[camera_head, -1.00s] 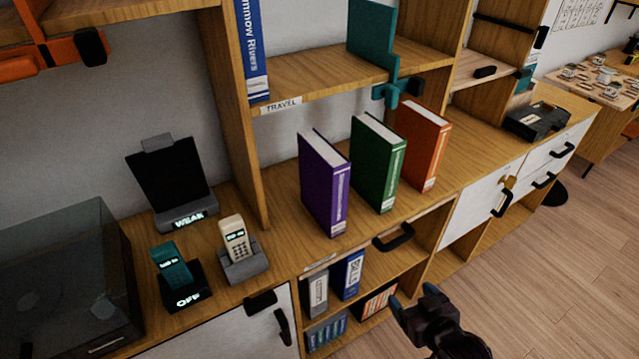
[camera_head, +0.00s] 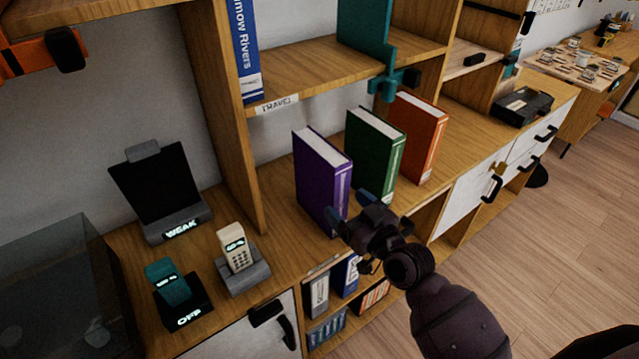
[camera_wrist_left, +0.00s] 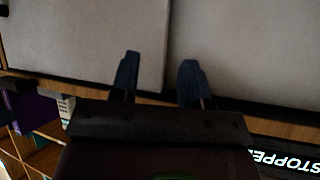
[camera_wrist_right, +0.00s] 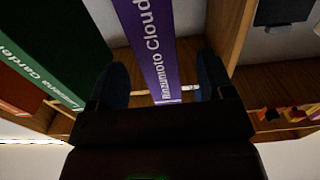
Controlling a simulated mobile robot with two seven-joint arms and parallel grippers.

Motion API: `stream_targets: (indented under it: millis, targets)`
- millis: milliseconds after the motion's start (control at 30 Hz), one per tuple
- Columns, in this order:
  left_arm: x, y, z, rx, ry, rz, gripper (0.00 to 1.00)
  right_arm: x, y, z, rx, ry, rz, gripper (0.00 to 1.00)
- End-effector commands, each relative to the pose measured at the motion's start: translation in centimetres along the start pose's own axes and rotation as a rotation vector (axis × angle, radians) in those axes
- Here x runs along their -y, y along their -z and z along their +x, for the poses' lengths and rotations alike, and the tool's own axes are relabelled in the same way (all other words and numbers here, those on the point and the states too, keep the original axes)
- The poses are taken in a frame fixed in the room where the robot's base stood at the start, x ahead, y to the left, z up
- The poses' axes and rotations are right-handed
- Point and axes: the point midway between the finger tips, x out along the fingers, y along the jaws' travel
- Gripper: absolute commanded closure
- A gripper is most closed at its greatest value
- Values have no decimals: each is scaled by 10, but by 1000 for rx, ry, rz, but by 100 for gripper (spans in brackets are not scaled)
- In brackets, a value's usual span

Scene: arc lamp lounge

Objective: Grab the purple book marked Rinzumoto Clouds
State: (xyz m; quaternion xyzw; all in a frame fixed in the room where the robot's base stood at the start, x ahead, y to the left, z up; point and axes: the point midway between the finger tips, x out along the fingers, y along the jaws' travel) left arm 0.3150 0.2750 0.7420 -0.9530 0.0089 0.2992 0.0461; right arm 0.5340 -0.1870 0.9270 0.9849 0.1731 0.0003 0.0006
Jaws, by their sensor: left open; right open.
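The purple book (camera_head: 322,178) stands upright on the wooden counter, left of a green book (camera_head: 374,150) and an orange book (camera_head: 418,135). In the right wrist view its spine (camera_wrist_right: 151,45), lettered "Rinzumoto Cloud…", shows between my right gripper's fingers. My right gripper (camera_head: 352,212) is open and empty, in front of the purple book's lower spine. It also shows in the right wrist view (camera_wrist_right: 158,85); whether the fingers touch the book is unclear. My left gripper (camera_wrist_left: 158,80) is open and empty in the left wrist view, and outside the head view.
A cream phone (camera_head: 236,248) and a teal phone (camera_head: 168,284) stand in docks to the left. A black display marked WEAK (camera_head: 160,190) stands behind them. A shelf divider (camera_head: 222,110) rises left of the purple book. A teal bookend (camera_head: 366,35) is on the shelf above.

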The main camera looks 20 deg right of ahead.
Motion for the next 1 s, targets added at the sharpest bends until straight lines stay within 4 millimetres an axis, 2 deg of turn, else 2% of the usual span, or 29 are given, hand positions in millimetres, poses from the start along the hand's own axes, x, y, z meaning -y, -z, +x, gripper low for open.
stream_targets:
  millis: [233, 567, 867, 1000]
  targets:
    - [0, 0, 1, -1, 0, 0, 57, 0, 0, 16, 0, 1, 2, 26]
    - [0, 4, 4, -9, -2, 2, 57, -3, -2, 56, 0, 0, 2, 26]
    - [0, 4, 4, -9, -1, 2, 57, -3, -2, 61, 2, 0, 1, 26]
    - [0, 3, 3, -8, -1, 1, 57, -3, -2, 60, 2, 0, 1, 44]
